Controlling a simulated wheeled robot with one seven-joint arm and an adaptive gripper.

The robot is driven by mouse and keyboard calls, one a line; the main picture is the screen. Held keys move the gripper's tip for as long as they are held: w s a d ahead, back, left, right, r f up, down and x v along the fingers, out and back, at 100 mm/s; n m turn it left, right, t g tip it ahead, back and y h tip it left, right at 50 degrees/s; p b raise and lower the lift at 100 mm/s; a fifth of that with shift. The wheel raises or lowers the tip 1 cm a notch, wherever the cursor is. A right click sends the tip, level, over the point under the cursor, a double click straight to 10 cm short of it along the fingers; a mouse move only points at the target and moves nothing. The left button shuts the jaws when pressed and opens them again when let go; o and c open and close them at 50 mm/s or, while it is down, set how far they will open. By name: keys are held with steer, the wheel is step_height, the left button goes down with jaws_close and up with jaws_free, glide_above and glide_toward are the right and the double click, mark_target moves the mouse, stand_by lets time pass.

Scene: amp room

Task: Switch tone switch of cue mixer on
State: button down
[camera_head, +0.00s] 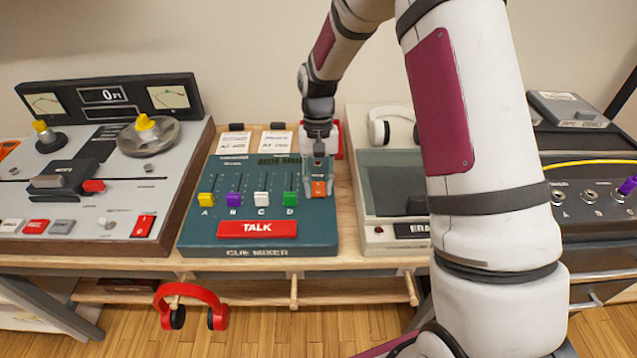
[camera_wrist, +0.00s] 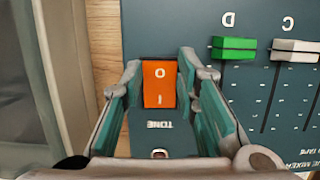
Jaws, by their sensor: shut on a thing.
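The cue mixer (camera_head: 257,252) is a teal console on the wooden bench, with a red TALK bar and coloured sliders. The orange tone switch (camera_head: 319,189) sits at its right side. In the wrist view the tone switch (camera_wrist: 159,84) shows an O at one end and an I at the other, with the TONE label below it in the picture. My gripper (camera_head: 319,180) reaches down from above over the switch. In the wrist view the fingers of my gripper (camera_wrist: 160,78) stand on either side of the switch, shut on it. Which side is pressed I cannot tell.
The green slider (camera_wrist: 234,48) and white slider (camera_wrist: 295,50) are close beside my gripper. A tape machine (camera_head: 95,170) stands at left, a grey-lidded device (camera_head: 385,170) at right. Red headphones (camera_head: 190,306) hang below the bench edge.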

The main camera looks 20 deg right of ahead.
mark_target(318, 183)
steer(key=c, duration=1.2)
jaws_free()
steer(key=shift+c, duration=0.2)
steer(key=v, duration=1.2)
